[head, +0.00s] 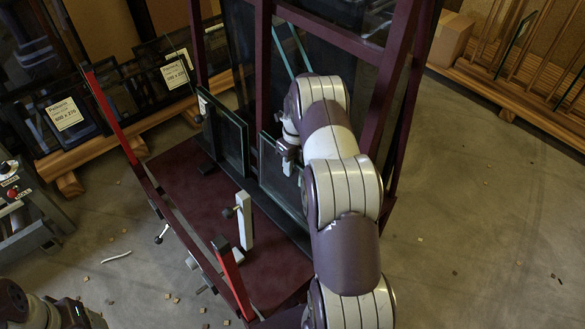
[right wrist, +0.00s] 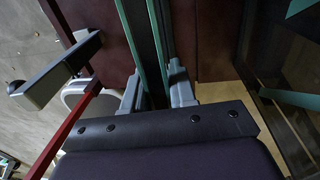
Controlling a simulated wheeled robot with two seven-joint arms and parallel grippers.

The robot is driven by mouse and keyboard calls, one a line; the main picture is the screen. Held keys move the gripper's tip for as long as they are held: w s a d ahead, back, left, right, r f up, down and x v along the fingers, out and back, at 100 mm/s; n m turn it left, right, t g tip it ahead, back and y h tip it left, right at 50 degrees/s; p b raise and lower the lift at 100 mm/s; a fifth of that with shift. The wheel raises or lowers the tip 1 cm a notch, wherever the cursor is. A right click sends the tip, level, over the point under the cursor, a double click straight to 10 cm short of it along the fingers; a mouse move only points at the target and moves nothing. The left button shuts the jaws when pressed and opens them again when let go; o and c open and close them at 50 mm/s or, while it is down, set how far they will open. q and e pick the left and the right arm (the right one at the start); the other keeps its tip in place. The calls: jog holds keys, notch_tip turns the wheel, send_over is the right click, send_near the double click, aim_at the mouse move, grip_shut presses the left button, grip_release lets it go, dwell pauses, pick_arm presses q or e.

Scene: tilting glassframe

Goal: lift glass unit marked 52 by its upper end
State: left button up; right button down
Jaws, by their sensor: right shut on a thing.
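My right gripper (head: 288,150) is at the upper end of a dark, green-edged glass unit (head: 278,185) standing on the maroon frame's base. In the right wrist view, the fingers (right wrist: 156,95) are shut on either side of the unit (right wrist: 148,45), two green edges with a dark strip between. No number 52 is readable on it. My right arm covers its right part.
The maroon tilting frame (head: 392,80) rises behind the units. Red-topped posts (head: 110,115) and a pale clamp block (head: 244,220) stand at its front. Racks with labelled glass (head: 66,114) are at the left, a wooden rack (head: 500,98) at the right. Floor at right is mostly clear.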

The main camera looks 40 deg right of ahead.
jog(key=s+a+r+p, duration=0.3)
jog(key=s+a+r, duration=0.2)
jog(key=s+r, duration=0.3)
jog(key=shift+s+p, duration=0.4)
jog(key=shift+s, duration=0.8)
